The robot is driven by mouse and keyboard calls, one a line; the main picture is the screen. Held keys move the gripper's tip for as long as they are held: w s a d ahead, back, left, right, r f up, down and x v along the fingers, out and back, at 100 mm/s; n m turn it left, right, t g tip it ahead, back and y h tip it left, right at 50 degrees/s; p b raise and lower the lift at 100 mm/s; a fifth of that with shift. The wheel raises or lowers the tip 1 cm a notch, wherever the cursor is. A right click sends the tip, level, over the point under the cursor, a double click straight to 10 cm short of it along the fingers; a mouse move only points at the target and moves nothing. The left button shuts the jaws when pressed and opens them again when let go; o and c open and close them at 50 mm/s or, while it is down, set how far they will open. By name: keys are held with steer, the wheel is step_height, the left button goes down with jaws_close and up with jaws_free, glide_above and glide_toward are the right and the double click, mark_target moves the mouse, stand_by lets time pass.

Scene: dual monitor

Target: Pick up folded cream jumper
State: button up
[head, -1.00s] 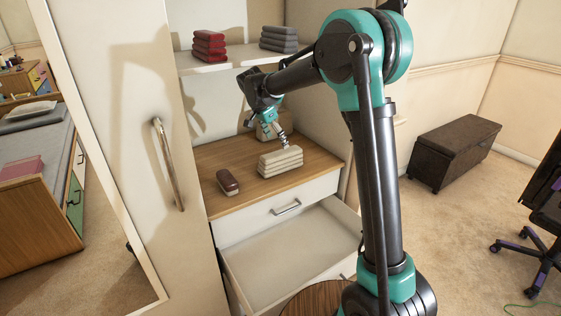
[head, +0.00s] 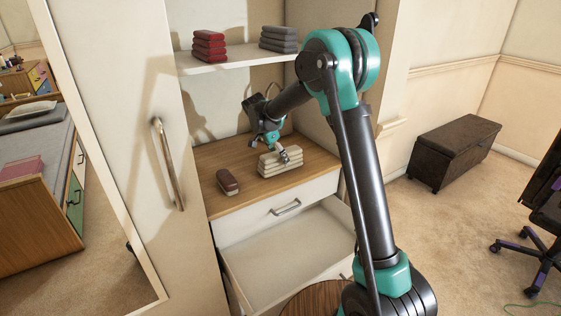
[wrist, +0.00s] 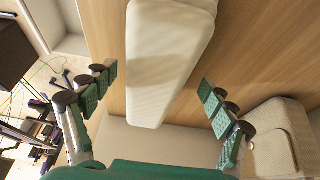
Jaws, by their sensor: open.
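The folded cream jumper (head: 281,165) lies as a layered stack on the wooden top of the drawer unit. My gripper (head: 280,151) is over it in the head view, at the jumper's upper part. In the wrist view my open gripper (wrist: 157,85) has one finger on each side of the cream jumper (wrist: 165,60), with gaps on both sides. Nothing is held. Whether the fingertips reach down beside the jumper is hard to tell.
An open, empty drawer (head: 290,245) juts out below the wooden top (head: 215,155). Above is a shelf (head: 225,60) with folded red (head: 208,45) and grey (head: 279,39) clothes. A tan item (wrist: 275,140) lies near one finger.

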steer(key=shift+x, duration=0.95)
steer(key=c, duration=1.5)
steer(key=shift+r, duration=0.1)
